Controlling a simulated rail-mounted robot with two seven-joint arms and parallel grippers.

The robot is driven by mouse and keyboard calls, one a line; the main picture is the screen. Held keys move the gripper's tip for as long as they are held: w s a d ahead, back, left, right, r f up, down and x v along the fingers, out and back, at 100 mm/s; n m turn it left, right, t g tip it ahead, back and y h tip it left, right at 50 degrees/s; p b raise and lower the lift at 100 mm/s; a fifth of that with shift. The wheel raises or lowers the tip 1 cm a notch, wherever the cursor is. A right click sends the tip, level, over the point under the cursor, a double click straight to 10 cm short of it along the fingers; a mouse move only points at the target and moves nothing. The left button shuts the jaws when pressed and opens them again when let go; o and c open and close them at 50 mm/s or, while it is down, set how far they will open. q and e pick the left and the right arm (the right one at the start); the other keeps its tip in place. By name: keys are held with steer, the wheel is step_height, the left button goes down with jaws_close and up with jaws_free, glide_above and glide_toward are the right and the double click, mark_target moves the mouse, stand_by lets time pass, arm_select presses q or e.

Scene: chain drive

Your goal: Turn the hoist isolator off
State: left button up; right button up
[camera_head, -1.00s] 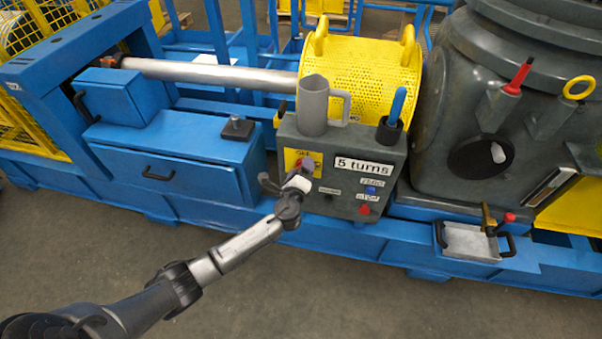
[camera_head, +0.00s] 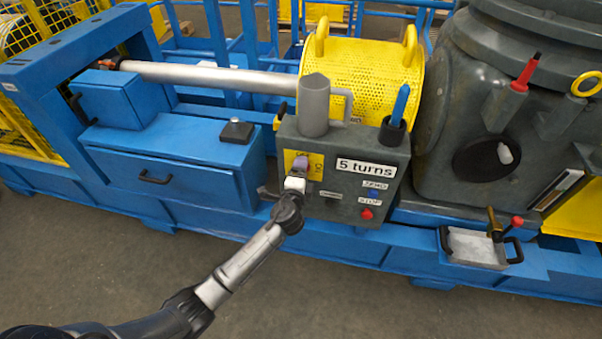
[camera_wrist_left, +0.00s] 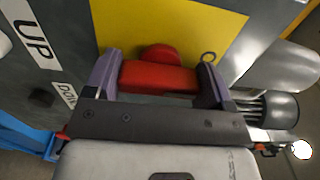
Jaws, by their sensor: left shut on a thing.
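The hoist isolator is a red rotary handle (camera_wrist_left: 158,76) on a yellow plate (camera_wrist_left: 130,22), which also shows on the left of the grey control box in the head view (camera_head: 316,166). My left gripper (camera_head: 299,164) reaches it from below and in front. In the left wrist view, the gripper's purple fingers (camera_wrist_left: 160,80) sit on both sides of the red handle, shut on it. The handle lies across the picture between them, with its round hub behind. In the head view the gripper mostly hides the handle. My right gripper is in neither view.
The control box (camera_head: 345,205) carries a "5 turns" label, a blue button (camera_head: 373,194) and a red button (camera_head: 367,214). A grey jug (camera_head: 314,106) and a cup with a blue-handled tool (camera_head: 399,105) stand on top. Open floor lies in front.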

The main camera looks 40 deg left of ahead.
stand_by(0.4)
arm_select(q)
steer(key=o, duration=0.9)
steer(key=shift+s+d, duration=0.25)
steer(key=shift+s, duration=0.2)
steer(key=p+v, duration=0.3)
steer(key=v, duration=0.9)
steer(key=shift+s+d, duration=0.15)
steer(key=shift+s, duration=0.2)
